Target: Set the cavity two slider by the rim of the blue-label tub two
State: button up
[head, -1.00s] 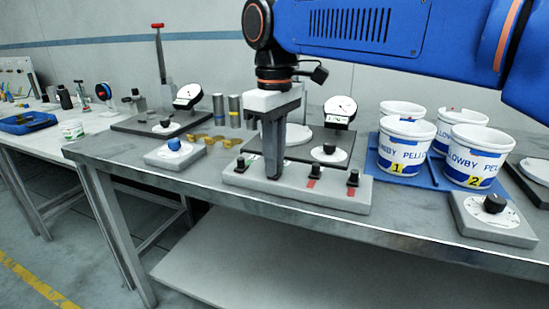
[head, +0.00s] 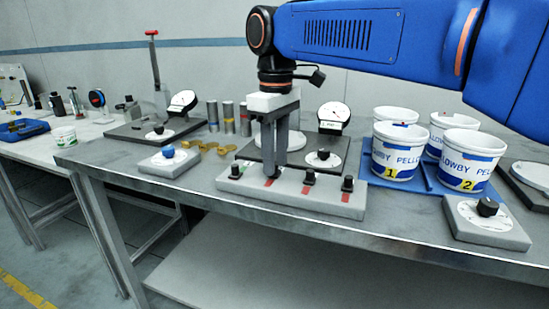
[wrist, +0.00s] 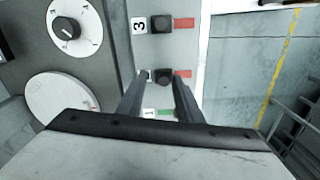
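The slider panel (head: 290,198) is a grey block with several black knobs and red marks along its top. In the wrist view, the cavity two slider knob (wrist: 163,76) lies between the fingertips of my gripper (wrist: 160,82). The fingers look apart, one on each side of it; contact cannot be told. In the head view, my gripper (head: 274,172) points down at the panel and hides this knob. The blue-label tub two (head: 465,166) is white with a yellow "2" label and stands at the right.
Blue-label tub one (head: 398,155) and other tubs share a blue mat (head: 420,184). A dial gauge (head: 334,116) stands behind the panel. A blue-knob block (head: 169,162) is left, and a black-knob block (head: 487,224) right. The cavity three knob (wrist: 157,27) is close by.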

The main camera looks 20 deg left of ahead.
notch_tip(320, 180, up, 17)
jog(key=shift+r, duration=0.2)
dwell(0.7)
